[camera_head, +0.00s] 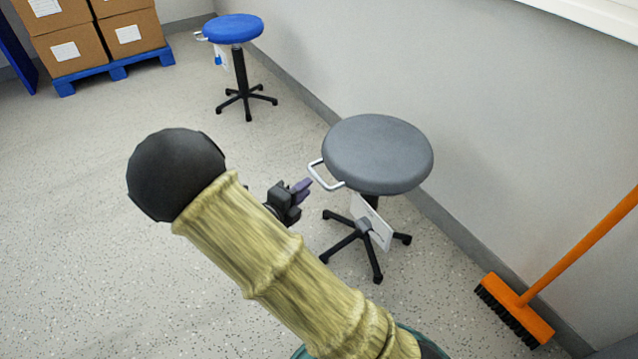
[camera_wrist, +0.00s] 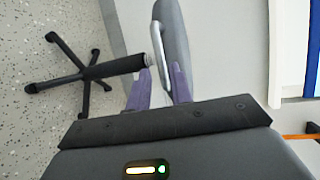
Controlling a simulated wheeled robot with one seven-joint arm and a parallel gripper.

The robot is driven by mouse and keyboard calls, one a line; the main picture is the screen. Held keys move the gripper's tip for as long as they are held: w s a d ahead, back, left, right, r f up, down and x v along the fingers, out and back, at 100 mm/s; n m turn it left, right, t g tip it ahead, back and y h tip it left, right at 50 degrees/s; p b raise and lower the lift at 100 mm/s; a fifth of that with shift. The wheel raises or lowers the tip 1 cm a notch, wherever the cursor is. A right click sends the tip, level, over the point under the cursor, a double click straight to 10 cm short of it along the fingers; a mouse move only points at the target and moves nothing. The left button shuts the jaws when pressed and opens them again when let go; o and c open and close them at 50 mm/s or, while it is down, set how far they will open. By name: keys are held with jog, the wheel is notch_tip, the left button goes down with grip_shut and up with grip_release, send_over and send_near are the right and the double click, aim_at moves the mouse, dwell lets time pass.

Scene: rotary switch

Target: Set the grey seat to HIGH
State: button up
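The grey seat (camera_head: 377,150) is a round stool top on a dark post with a black star base. A silver loop handle (camera_head: 323,178) sticks out from its left side. My gripper (camera_head: 304,186), with purple fingers, is just left of this handle. In the wrist view my gripper (camera_wrist: 160,72) has its fingers apart, with the silver handle (camera_wrist: 158,48) showing between or just beyond them; I cannot tell if they touch. The grey seat (camera_wrist: 174,35) appears edge-on there. A white tag (camera_head: 374,222) hangs below the seat; its print is unreadable.
A blue stool (camera_head: 234,28) stands farther back by the wall. Cardboard boxes (camera_head: 75,48) sit on a blue pallet (camera_head: 115,70) at the back left. An orange broom (camera_head: 525,312) leans at the right. The floor at left is clear.

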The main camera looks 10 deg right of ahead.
aim_at(318, 176)
jog(key=b+x, duration=0.2)
jog(key=x, duration=0.5)
jog(key=shift+b, duration=0.3)
jog(key=shift+a, duration=0.1)
grip_shut()
